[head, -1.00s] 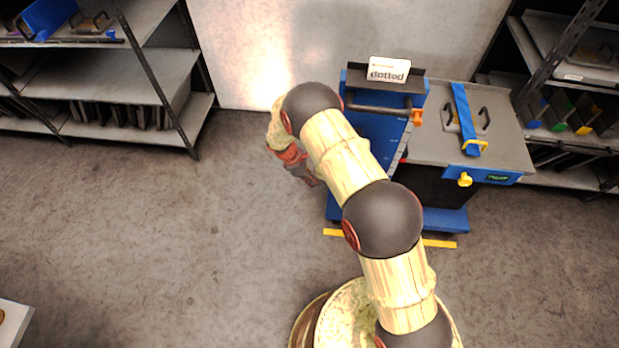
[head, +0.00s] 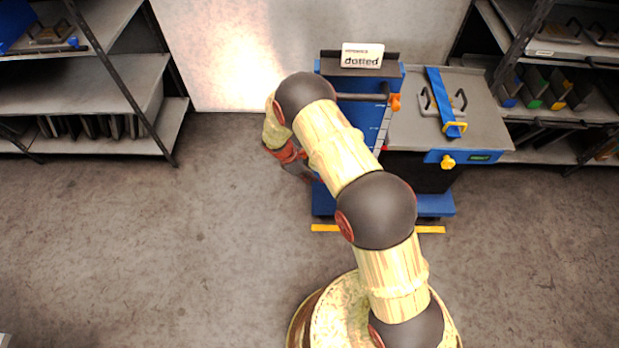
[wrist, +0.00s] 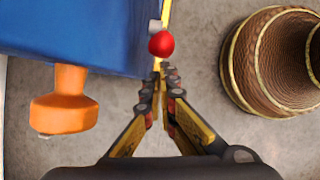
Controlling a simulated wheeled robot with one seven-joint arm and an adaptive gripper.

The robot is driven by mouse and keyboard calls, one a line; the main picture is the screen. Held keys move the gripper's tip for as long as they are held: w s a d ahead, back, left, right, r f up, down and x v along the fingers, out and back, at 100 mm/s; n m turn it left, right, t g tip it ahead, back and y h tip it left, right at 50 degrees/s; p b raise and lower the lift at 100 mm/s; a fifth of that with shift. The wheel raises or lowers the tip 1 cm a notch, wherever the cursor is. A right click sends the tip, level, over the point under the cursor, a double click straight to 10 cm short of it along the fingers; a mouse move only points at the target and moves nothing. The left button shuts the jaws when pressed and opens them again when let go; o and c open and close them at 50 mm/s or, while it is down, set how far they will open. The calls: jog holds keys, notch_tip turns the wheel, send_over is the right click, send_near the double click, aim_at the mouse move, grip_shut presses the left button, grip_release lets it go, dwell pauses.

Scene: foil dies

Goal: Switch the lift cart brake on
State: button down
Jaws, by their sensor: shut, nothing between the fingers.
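The lift cart (head: 362,112) is blue and stands upright at the wall. A dark bar handle runs near its top, with an orange piece (head: 395,102) at the right end. In the wrist view, the cart's blue side (wrist: 85,30) fills the upper left. An orange block-like part (wrist: 64,105) sticks out from its edge. A red ball knob (wrist: 161,43) sits on a short grey stub at the cart's corner. My gripper (wrist: 160,78) is shut and empty, its tips just below the knob in the picture; contact is unclear. My arm hides part of the cart in the head view.
A white sign (head: 362,56) tops the cart. Shelves (head: 130,85) stand at left, more at right. The left floor is clear.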

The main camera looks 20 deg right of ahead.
jog(key=d+r+p, duration=0.1)
jog(key=s+d+r+p, duration=0.1)
jog(key=d, duration=0.1)
jog(key=shift+r+p, duration=0.2)
jog(key=shift+p, duration=0.15)
jog(key=shift+a, duration=0.15)
jog(key=a+p+v, duration=0.1)
jog(key=p+v, duration=0.2)
jog(key=v, duration=0.8)
jog(key=shift+a+f+p, duration=0.15)
jog(key=shift+a+p, duration=0.25)
jog(key=shift+a, duration=0.1)
